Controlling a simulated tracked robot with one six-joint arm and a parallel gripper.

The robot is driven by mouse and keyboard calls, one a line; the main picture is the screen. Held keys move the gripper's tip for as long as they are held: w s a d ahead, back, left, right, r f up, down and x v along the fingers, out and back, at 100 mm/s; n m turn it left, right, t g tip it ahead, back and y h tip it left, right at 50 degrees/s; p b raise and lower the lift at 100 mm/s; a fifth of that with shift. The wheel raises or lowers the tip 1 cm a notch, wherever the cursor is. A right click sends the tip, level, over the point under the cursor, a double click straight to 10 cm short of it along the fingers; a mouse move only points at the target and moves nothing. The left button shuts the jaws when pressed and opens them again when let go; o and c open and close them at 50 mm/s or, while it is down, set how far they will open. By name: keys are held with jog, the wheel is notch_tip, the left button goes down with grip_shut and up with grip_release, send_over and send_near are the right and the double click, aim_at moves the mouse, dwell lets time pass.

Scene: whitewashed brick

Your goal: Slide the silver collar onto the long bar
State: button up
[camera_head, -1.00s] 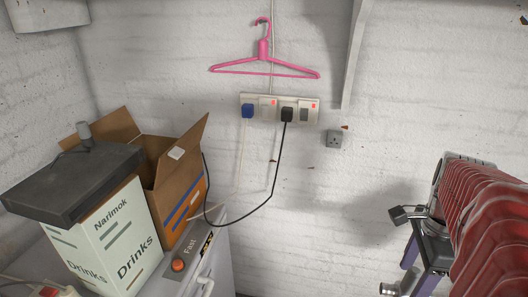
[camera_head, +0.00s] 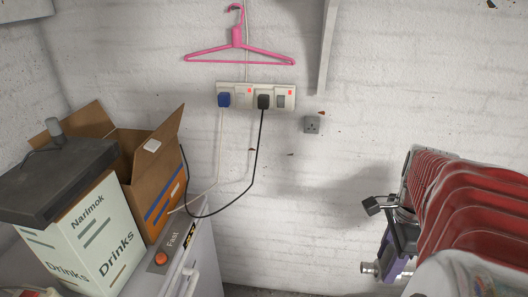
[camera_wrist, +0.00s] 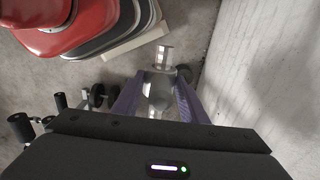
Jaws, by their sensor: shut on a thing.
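My gripper (camera_wrist: 159,88) has two purple fingers in the wrist view, shut on a silver piece that I take for the silver collar (camera_wrist: 161,92). The collar looks like a short metal cylinder with a narrower end pointing away from me. In the head view my gripper (camera_head: 385,262) is low at the right, fingers pointing down, and the collar (camera_head: 369,268) sticks out at its left side. It is held in the air, apart from the wall. I cannot make out the long bar in either view.
Black dumbbells (camera_wrist: 97,93) lie on the floor. A drinks box (camera_head: 95,235) and an open cardboard box (camera_head: 155,185) sit on a white appliance (camera_head: 205,265).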

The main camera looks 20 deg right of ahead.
aim_at(408, 269)
jog(key=c, duration=0.5)
jog(key=shift+r, duration=0.2)
jog(key=shift+s+d, duration=0.25)
jog(key=shift+d, duration=0.2)
dwell(0.5)
jog(key=shift+s+d, duration=0.15)
jog(key=shift+d, duration=0.15)
jog(key=shift+s+d, duration=0.2)
jog(key=shift+d, duration=0.1)
jog(key=shift+s+d, duration=0.2)
jog(key=shift+d, duration=0.1)
jog(key=shift+s+d, duration=0.15)
jog(key=shift+d, duration=0.15)
jog(key=shift+s+d, duration=0.4)
jog(key=shift+d, duration=0.2)
